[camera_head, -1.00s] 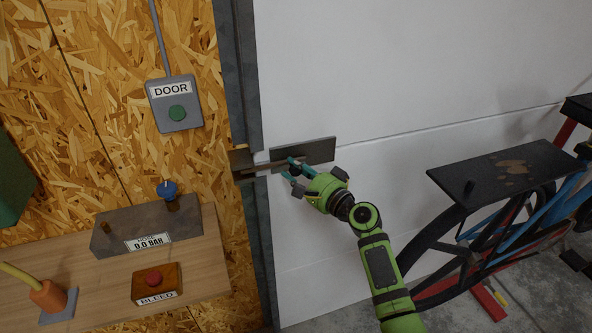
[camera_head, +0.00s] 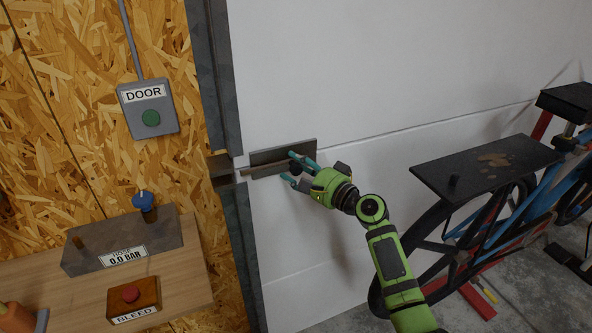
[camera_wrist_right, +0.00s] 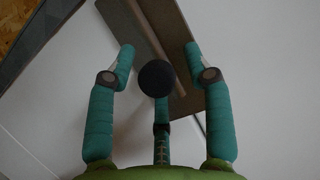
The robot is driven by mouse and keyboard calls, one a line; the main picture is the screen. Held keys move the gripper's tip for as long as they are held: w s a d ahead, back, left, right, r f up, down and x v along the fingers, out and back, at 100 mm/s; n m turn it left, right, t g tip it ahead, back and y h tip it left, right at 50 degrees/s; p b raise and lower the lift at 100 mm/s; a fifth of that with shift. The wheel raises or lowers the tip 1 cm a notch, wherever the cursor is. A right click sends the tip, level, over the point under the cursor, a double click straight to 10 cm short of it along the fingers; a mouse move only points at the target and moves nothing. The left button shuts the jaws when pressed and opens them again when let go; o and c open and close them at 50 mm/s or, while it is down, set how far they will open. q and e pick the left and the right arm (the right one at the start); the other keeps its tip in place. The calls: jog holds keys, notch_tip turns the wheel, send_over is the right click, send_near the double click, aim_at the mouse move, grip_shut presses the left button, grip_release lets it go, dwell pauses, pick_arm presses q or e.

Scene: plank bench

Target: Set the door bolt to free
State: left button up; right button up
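The door bolt is a grey-brown plate (camera_head: 268,157) with a sliding bar (camera_head: 262,171), mounted on the white door. The bar's left end sticks out a little past the plate, close to the brown keeper (camera_head: 221,169) on the door frame; a small gap seems to show between them. My right gripper (camera_head: 295,169) is at the bolt, its teal fingers around the bar's round black knob. In the wrist view the knob (camera_wrist_right: 157,78) sits between the spread fingers, with gaps on both sides; the third finger is below it, contact unclear. My left gripper is not in view.
A grey DOOR box (camera_head: 148,108) with a green button is on the chipboard wall. A bicycle (camera_head: 540,205) and black stand plate (camera_head: 480,168) are at right.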

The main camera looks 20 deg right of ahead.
jog(key=shift+d+r, duration=0.15)
jog(key=shift+r, duration=0.05)
jog(key=shift+s+d+f, duration=0.15)
jog(key=shift+s, duration=0.1)
jog(key=v, duration=1.1)
jog(key=shift+s, duration=0.25)
jog(key=shift+f, duration=0.1)
